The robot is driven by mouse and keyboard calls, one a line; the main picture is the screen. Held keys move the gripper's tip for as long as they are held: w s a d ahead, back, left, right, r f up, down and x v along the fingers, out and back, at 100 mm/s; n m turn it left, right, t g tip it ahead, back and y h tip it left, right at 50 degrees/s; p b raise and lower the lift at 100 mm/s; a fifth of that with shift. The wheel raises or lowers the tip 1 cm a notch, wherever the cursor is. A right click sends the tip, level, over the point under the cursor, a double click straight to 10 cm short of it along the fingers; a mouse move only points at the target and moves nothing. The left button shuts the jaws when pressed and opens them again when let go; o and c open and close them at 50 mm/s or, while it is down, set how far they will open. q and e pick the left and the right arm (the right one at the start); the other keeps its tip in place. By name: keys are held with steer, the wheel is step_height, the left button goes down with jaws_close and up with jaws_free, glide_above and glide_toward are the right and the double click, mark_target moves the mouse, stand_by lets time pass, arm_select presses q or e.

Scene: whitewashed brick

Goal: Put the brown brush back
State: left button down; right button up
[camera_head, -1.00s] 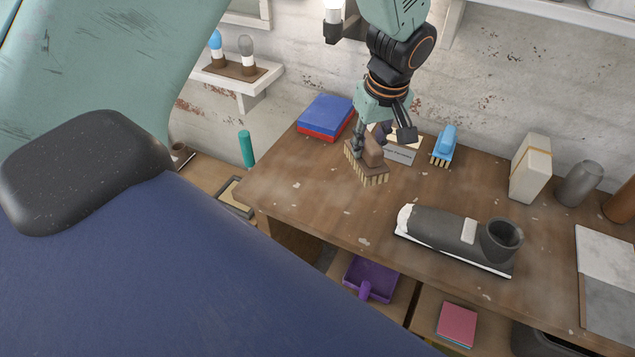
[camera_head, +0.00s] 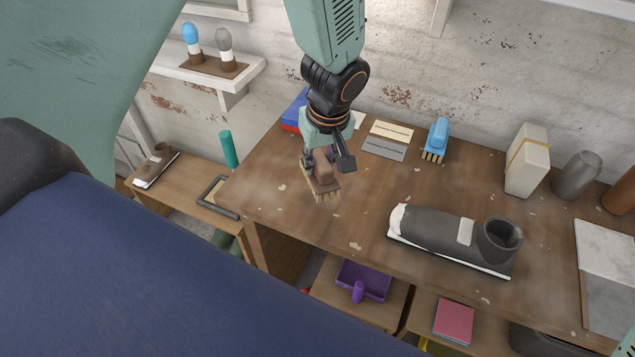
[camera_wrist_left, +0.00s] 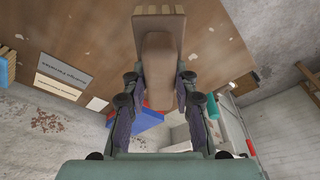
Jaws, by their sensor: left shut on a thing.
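The brown brush (camera_head: 322,180) is a brown block with a rounded grip and pale bristles pointing down. My left gripper (camera_head: 322,160) is shut on its grip and holds it over the left part of the wooden table (camera_head: 400,190). In the left wrist view the brush (camera_wrist_left: 158,60) lies between the two fingers (camera_wrist_left: 157,95). I cannot tell how far the bristles are above the table. A blue brush (camera_head: 437,139) stands near the wall. Two label cards, one cream (camera_head: 392,131) and one grey (camera_head: 383,149), lie left of it. My right gripper is not in view.
Blue and red books (camera_head: 293,112) sit behind my left gripper, partly hidden. A dark boot-shaped item (camera_head: 440,228) lies on the table's front. A pale block (camera_head: 527,162) and grey cylinder (camera_head: 577,176) stand right. A lower side bench (camera_head: 185,192) and a teal cylinder (camera_head: 228,149) are left.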

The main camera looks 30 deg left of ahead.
mark_target(318, 181)
arm_select(q)
steer(key=shift+x, duration=1.05)
step_height(318, 181, down, 3)
steer(key=shift+s+d+f+b, duration=0.1)
steer(key=shift+f+b, duration=0.1)
steer(key=shift+b, duration=0.3)
steer(key=shift+d+f, duration=0.1)
steer(key=shift+f, duration=0.15)
steer(key=shift+a, duration=0.2)
steer(key=shift+f, duration=0.15)
steer(key=c, duration=1.2)
jaws_free()
steer(key=shift+d, duration=0.15)
steer(key=shift+o, duration=0.7)
